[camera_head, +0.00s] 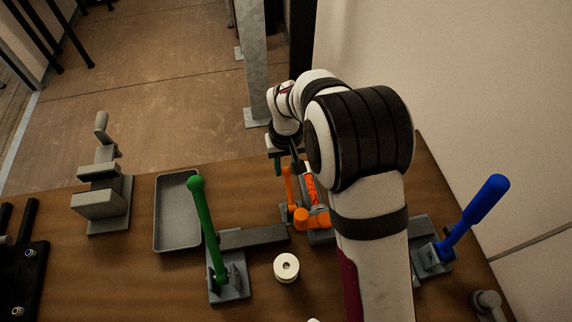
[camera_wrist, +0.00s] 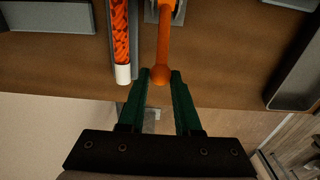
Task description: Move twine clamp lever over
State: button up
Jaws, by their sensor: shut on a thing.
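An orange clamp lever (camera_head: 289,183) rises from its orange clamp base (camera_head: 312,219), beside a spiral of orange twine (camera_head: 310,186) in a grey channel. In the wrist view the orange lever (camera_wrist: 163,44) ends in a round knob, and the twine (camera_wrist: 120,35) with its white end lies just left of it. My gripper (camera_wrist: 160,76) has its green fingers on both sides of the knob and is shut on the lever. In the head view my gripper (camera_head: 284,160) is partly hidden by my wrist, at the lever's upper end.
A green-handled clamp (camera_head: 206,225) stands left of the orange one, and a blue-handled clamp (camera_head: 475,215) stands to the right. A grey tray (camera_head: 157,215), a grey vise-like fixture (camera_head: 105,190) and a white spool (camera_head: 286,267) are on the wooden table. My arm hides the table's right-middle part.

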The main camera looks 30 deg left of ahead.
jog(key=shift+w+a+f, duration=0.2)
jog(key=shift+f, duration=0.4)
jog(key=shift+w+a+f, duration=0.15)
jog(key=shift+w+f, duration=0.05)
jog(key=shift+f, duration=0.4)
jog(key=shift+w+a+f, duration=0.1)
jog(key=shift+a+f, duration=0.05)
jog(key=shift+f, duration=0.85)
jog(key=o, duration=1.1)
jog(key=shift+c, duration=0.2)
